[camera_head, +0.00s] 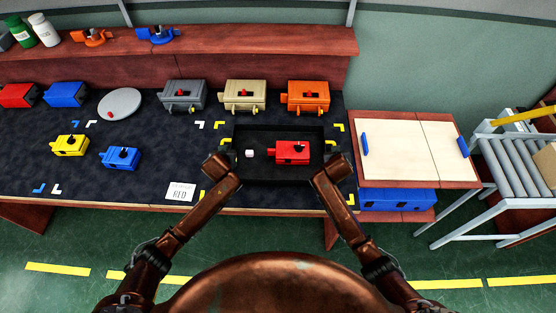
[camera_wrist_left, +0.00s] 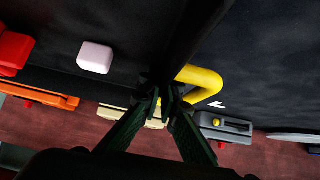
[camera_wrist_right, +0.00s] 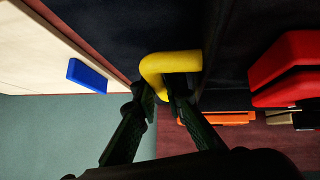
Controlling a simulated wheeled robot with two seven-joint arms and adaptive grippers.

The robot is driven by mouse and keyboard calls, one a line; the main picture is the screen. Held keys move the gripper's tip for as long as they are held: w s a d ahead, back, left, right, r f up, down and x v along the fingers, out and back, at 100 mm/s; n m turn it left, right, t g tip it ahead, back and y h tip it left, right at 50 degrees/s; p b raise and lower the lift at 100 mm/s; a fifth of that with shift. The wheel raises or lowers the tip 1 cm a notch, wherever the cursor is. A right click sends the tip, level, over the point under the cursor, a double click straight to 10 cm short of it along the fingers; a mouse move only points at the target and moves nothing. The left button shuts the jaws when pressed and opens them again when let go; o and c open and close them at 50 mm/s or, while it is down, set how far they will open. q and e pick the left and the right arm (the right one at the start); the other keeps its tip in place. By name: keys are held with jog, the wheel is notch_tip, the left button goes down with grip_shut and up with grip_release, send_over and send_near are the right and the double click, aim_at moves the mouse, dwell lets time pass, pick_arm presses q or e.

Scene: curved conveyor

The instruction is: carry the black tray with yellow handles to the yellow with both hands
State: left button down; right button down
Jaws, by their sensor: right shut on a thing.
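The black tray (camera_head: 262,176) lies on the dark table top in the head view. A red block part (camera_head: 292,152) and a small white cube (camera_head: 249,154) are in it. Yellow corner marks (camera_head: 338,128) show around the tray. My right gripper (camera_head: 333,168) is at the tray's right side, shut on its yellow handle (camera_wrist_right: 172,65). My left gripper (camera_head: 218,166) is at the tray's left side. Its fingers are close together at the left yellow handle (camera_wrist_left: 203,82); whether they clamp it is unclear. The white cube also shows in the left wrist view (camera_wrist_left: 95,57).
Grey, beige and orange block parts (camera_head: 308,97) stand behind the tray. Yellow (camera_head: 70,145) and blue (camera_head: 120,158) parts lie to the left. A pale board with blue handles (camera_head: 410,150) is on the right, beside a roller conveyor (camera_head: 510,165). A label card (camera_head: 180,191) lies front left.

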pick_arm(q)
jog(key=shift+f+b, duration=0.45)
jog(key=shift+f, duration=0.3)
pick_arm(e)
jog(key=shift+f, duration=0.75)
pick_arm(q)
jog(key=c, duration=2.6)
grip_release()
pick_arm(e)
jog(key=c, duration=2.4)
grip_release()
pick_arm(q)
jog(key=o, duration=0.4)
jog(key=shift+r, duration=0.1)
pick_arm(e)
jog(key=o, duration=0.4)
jog(key=shift+r, duration=0.1)
pick_arm(q)
jog(key=shift+o, duration=0.2)
